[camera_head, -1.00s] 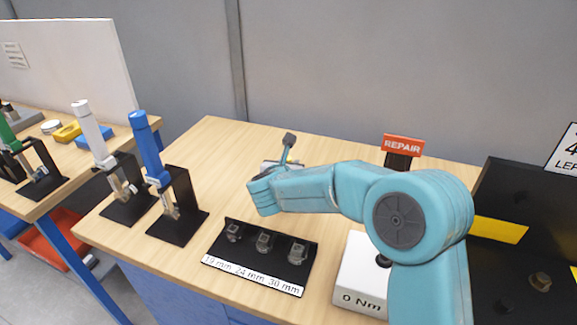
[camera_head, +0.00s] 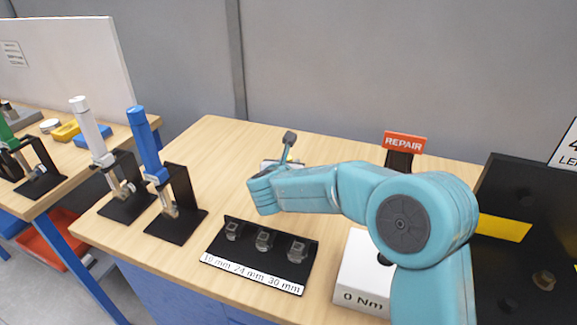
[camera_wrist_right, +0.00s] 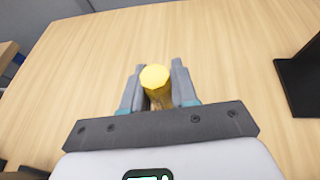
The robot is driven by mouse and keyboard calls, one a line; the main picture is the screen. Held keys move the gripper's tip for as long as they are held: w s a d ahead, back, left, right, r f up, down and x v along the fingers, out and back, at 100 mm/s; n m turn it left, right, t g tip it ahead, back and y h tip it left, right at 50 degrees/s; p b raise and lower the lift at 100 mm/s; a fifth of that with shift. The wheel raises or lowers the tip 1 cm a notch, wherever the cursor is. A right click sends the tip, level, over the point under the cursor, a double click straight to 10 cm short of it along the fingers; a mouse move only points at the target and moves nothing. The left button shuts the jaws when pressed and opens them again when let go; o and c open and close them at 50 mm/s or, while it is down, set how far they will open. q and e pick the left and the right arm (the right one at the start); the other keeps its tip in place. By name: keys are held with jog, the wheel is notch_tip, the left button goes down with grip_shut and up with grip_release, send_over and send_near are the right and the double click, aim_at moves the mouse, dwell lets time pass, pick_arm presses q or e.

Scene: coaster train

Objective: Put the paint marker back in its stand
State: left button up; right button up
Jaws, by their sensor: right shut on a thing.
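The yellow paint marker (camera_wrist_right: 155,78) is between the two grey fingers of my right gripper (camera_wrist_right: 159,85) in the right wrist view, and the fingers are shut on it. Its yellow end faces the camera, and its lower part is hidden by the gripper body. Bare wooden tabletop shows around the fingers. In the head view my right arm reaches left over the bench, and its forearm hides the gripper and marker. I cannot pick out the marker's stand for certain. My left gripper is in neither view.
On the bench (camera_head: 221,140) are blue- and white-handled tools in black stands (camera_head: 184,207), a socket rack (camera_head: 257,270), a white 0 Nm box (camera_head: 361,272) and a REPAIR sign (camera_head: 403,142). A black object (camera_wrist_right: 301,78) stands right in the wrist view.

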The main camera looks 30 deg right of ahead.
jog(key=o, duration=1)
jog(key=b+v, duration=0.1)
jog(key=v, duration=1.5)
jog(key=shift+s+a+b, duration=0.15)
jog(key=shift+b, duration=0.25)
